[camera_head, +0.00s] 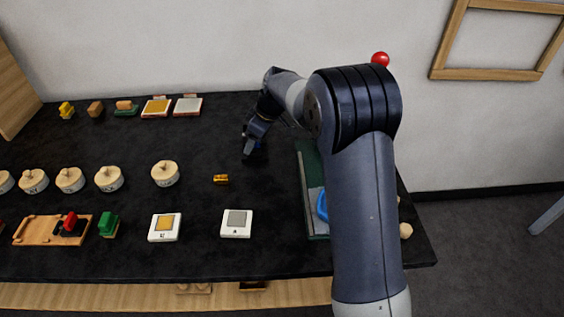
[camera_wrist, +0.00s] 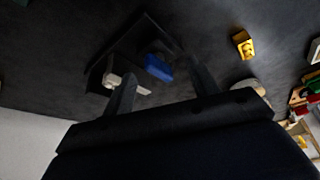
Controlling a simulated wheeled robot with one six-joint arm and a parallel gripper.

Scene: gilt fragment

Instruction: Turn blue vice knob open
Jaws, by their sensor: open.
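The blue knob (camera_wrist: 158,68) shows in the wrist view as a small blue block on a dark, low fixture, the vice (camera_wrist: 130,45). A pale piece (camera_wrist: 140,89) lies beside it. My gripper (camera_wrist: 163,84) has its two fingers apart, with the knob ahead of and between them; I cannot tell if they touch it.
A small gold piece (camera_head: 221,179) lies left of the vice. Round wooden-lidded pots (camera_head: 165,173), white square plates (camera_head: 236,223) and a wooden tray (camera_head: 30,230) stand further left and front. A green tray (camera_head: 313,165) with a blue ring-like item (camera_head: 322,206) is partly behind my arm.

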